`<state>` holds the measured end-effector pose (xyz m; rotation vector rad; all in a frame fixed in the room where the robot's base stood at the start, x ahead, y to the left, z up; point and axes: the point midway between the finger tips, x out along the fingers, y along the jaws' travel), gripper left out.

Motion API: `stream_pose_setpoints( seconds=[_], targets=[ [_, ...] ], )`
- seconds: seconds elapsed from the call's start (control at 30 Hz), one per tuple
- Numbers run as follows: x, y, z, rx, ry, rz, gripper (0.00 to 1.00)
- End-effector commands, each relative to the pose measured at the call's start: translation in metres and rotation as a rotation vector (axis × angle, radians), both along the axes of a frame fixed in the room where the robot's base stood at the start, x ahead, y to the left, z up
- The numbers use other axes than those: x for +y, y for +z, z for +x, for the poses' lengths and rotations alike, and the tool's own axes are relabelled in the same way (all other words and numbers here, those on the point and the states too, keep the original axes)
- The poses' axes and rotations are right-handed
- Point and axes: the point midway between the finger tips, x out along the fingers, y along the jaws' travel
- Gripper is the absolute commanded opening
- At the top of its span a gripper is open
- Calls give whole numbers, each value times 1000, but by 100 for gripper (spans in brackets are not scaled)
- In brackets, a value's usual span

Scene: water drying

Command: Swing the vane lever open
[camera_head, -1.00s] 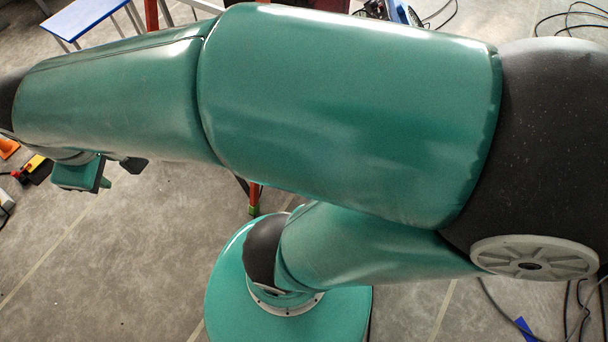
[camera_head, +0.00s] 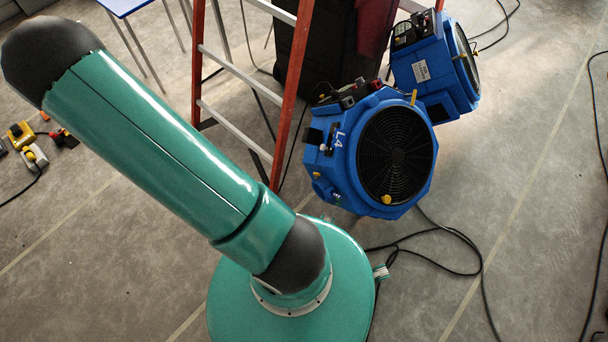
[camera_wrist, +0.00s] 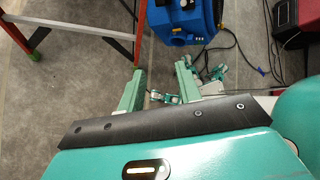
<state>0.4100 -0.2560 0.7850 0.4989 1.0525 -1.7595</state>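Two blue fans stand on the floor in the head view. The nearer fan (camera_head: 330,165), marked L4, has a round black grille and a small upright yellow lever (camera_head: 413,97) at its top rim. A yellow knob (camera_head: 386,199) sits low on the grille. I cannot tell for sure which of these is the vane lever. The other fan (camera_head: 425,75) stands behind and to the right. In the wrist view, my gripper (camera_wrist: 160,70) has its two green fingers apart with nothing held between them. A blue fan (camera_wrist: 180,22) shows beyond the fingertips, apart from them.
A red stepladder (camera_head: 292,95) stands close left of the nearer fan and shows in the wrist view (camera_wrist: 122,45). A dark bin-like object (camera_head: 345,45) is behind it. Black cables (camera_head: 440,232) lie on the floor. Bare floor (camera_head: 530,220) is at right.

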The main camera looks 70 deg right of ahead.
Motion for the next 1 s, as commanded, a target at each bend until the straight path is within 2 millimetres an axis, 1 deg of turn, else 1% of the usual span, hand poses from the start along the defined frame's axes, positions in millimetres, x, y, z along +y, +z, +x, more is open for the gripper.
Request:
stream_pose_setpoints(
  seconds=[0.03, 0.17, 0.2, 0.27, 0.3, 0.37, 0.4, 0.47, 0.5, 0.57, 0.6, 0.67, 0.7, 0.8, 0.83, 0.9, 1.0],
  targets=[
    [-11, -24, -7, 82, 49, 10, 34],
    [-34, -77, -25, 280, 191, 50, 34],
    [-40, -93, -31, 343, 235, 65, 34],
    [-50, -117, -42, 436, 300, 91, 34],
    [-56, -134, -51, 499, 343, 110, 34],
    [-65, -158, -65, 593, 407, 141, 34],
    [-69, -174, -74, 656, 450, 163, 34],
    [-76, -198, -90, 751, 514, 199, 34],
    [-80, -214, -102, 815, 556, 227, 34],
    [-86, -238, -121, 910, 620, 268, 34],
    [-89, -253, -134, 973, 662, 297, 34],
    [-93, -276, -154, 1068, 726, 344, 34],
    [-95, -291, -168, 1128, 767, 376, 34],
    [-98, -322, -201, 1261, 860, 452, 34],
    [-98, -330, -209, 1295, 884, 472, 34],
    [-98, -344, -226, 1358, 930, 510, 34],
    [-98, -356, -240, 1414, 971, 545, 34]
  ],
)
